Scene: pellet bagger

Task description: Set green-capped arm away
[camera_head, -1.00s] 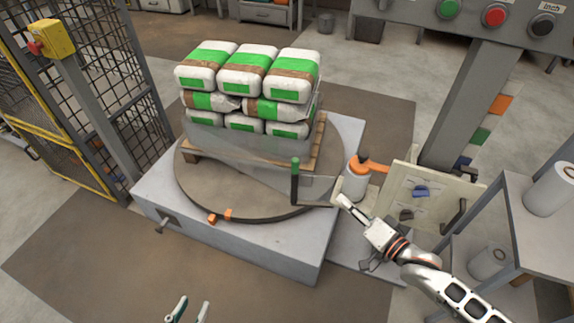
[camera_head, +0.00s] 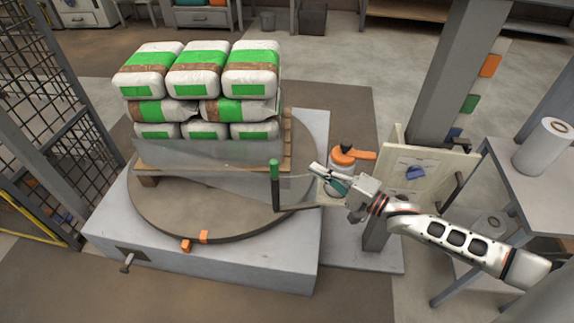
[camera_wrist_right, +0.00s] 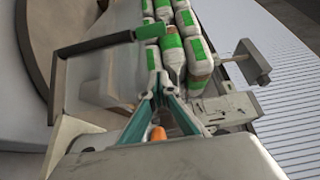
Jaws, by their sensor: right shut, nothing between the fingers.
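The green-capped arm (camera_head: 275,187) is a dark upright bar with a green top at the front right of the round turntable (camera_head: 160,205). A thin bent bar runs from its foot to the right. In the right wrist view its green cap (camera_wrist_right: 149,32) and dark bar (camera_wrist_right: 97,44) lie above the fingers. My right gripper (camera_head: 316,170) is shut and empty, a little right of the green-capped arm and apart from it. Its teal fingers (camera_wrist_right: 157,82) meet at the tips in the wrist view. My left gripper is out of view.
Green-and-white bags (camera_head: 195,72) are stacked on a wooden pallet (camera_head: 215,168) on the turntable. An orange handle (camera_head: 352,154) sits just behind my right gripper. A pale panel with a blue knob (camera_head: 415,172) stands to the right, beside a table (camera_head: 545,182) with a white roll.

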